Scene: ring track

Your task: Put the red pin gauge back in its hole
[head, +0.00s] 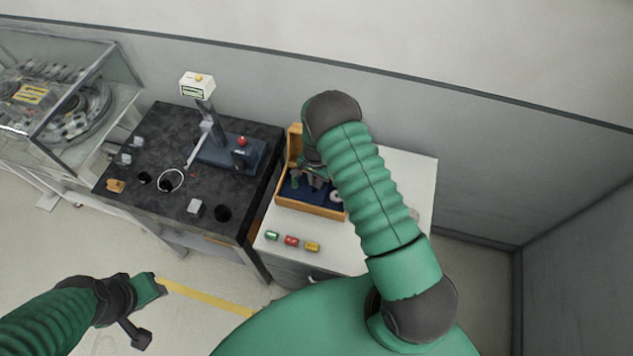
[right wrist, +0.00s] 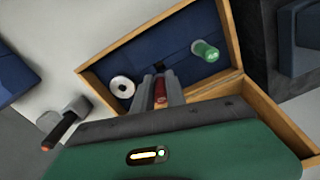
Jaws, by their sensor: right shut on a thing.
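The red pin gauge (right wrist: 160,92) shows between the grey fingers of my right gripper (right wrist: 160,86) in the right wrist view. The gripper is shut on it, over the blue insert of the open wooden box (right wrist: 232,38). Whether the pin's lower end touches the insert is hidden. A green pin gauge (right wrist: 205,50) stands in the insert, and a dark square spot lies beside it. In the head view my right gripper (head: 318,178) is partly hidden by my arm, above the box (head: 300,207). My left gripper (head: 145,312) hangs over the floor, its jaw opening unclear.
A white ring (right wrist: 122,87) lies in the box. Green, red and yellow small pieces (head: 291,240) lie on the white table (head: 400,165) in front of it. A dark bench (head: 140,200) with a gauge stand (head: 215,120) is at the left. A tool with an orange part (right wrist: 62,125) lies outside the box.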

